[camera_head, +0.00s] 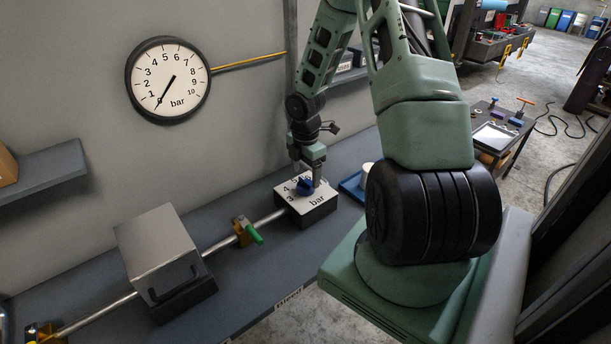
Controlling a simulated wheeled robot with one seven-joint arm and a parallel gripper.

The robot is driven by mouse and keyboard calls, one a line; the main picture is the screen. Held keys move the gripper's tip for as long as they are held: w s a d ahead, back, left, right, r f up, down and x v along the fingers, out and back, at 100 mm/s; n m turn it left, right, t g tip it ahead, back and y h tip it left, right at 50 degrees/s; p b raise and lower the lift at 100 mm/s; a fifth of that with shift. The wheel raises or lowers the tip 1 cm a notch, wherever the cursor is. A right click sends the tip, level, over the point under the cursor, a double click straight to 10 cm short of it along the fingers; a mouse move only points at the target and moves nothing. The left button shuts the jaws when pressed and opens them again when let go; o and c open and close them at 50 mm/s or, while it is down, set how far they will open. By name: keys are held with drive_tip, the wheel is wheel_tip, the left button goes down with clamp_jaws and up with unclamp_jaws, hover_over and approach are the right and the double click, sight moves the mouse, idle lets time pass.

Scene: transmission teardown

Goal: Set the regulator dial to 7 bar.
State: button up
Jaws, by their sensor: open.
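The regulator (312,211) is a dark box with a white, numbered top face marked "bar", standing on the bench at the wall. My gripper (311,181) points down at the knob and is open. One finger shows just right of the knob; I cannot tell whether the fingers straddle or touch it. The knob's pointer direction is not readable. The round wall gauge (182,97) has its needle pointing lower left, below 1, near the bottom of the scale.
A metal pipe (225,243) runs along the bench, with a green-handled valve (252,233) and a grey metal box (157,246) left of the regulator. A blue tray (352,188) lies to the right. A wall shelf (52,176) is at far left.

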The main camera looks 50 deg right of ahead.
drive_tip(key=shift+f, duration=0.9)
drive_tip(key=c, duration=1)
